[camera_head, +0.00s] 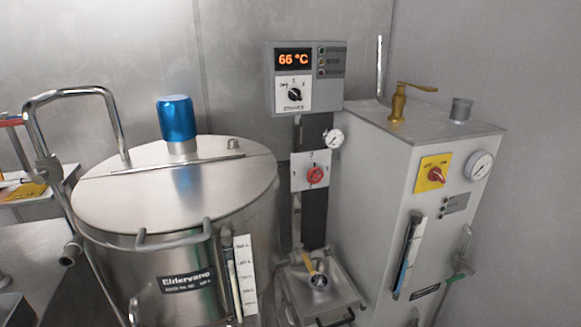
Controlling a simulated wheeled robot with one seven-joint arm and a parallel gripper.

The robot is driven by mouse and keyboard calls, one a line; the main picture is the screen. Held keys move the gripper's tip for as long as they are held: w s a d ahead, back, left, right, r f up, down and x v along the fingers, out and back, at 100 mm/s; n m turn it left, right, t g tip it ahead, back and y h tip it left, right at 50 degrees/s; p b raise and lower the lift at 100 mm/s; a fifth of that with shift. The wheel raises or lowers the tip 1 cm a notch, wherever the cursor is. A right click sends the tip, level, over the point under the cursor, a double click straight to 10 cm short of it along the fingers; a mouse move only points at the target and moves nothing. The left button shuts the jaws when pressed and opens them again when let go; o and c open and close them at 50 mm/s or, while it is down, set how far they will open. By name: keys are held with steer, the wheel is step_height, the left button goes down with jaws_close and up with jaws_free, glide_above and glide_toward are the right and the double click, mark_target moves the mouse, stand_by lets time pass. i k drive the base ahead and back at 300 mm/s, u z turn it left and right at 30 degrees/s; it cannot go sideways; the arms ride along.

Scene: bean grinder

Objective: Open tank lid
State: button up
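A large round stainless steel tank (150,271) stands at the left of the head view. Its flat metal lid (140,205) lies on top and looks closed, with a straight seam across its rear part. A grey bar handle (174,241) shows at the lid's front edge. A blue cylindrical cap (176,118) stands upright on the rear of the lid. My gripper is not in the frame, so its state cannot be seen.
A control box (294,82) reading 66 °C stands behind, above a red knob (315,174) and a small gauge (333,138). A grey metal cabinet (374,215) with a brass lever (397,104) stands at right. A bent pipe (76,92) rises beside the tank's left.

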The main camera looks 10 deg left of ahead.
mark_target(163, 201)
steer(key=u, duration=1.7)
steer(key=k, duration=0.5)
steer(key=z, duration=0.05)
